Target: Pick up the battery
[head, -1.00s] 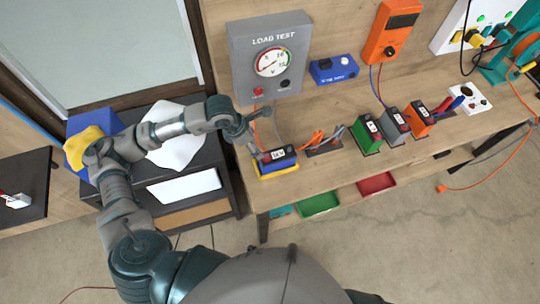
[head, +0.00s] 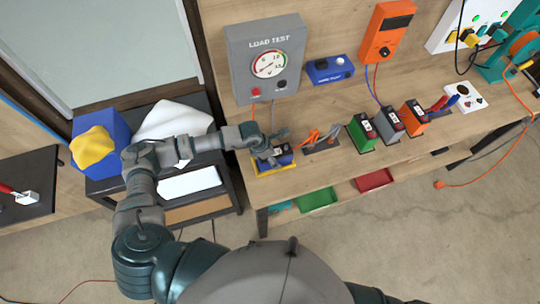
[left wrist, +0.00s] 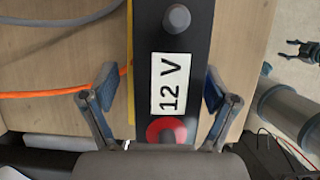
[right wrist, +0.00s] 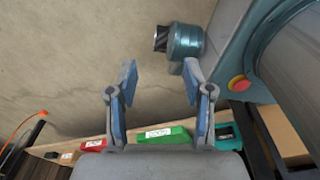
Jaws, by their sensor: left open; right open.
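A blue battery with a black top (head: 285,158) sits on a yellow-edged plate (head: 262,173) near the workbench's left front. In the left wrist view its top (left wrist: 174,35) shows a "12 V" label, a grey terminal and a red terminal. My left gripper (head: 274,142) is right over the battery and partly hides it. It is open, and the left wrist view shows its fingers (left wrist: 158,87) on either side of the battery's top; I cannot tell whether they touch it. My right gripper (right wrist: 160,84) is open and empty, away from the bench top.
Green (head: 361,133), grey (head: 389,125) and orange (head: 413,118) batteries stand in a row to the right. Orange and grey cables (head: 318,137) lie close beside the blue battery. A load tester (head: 268,60) stands behind. A dark cart (head: 225,180) is at the left.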

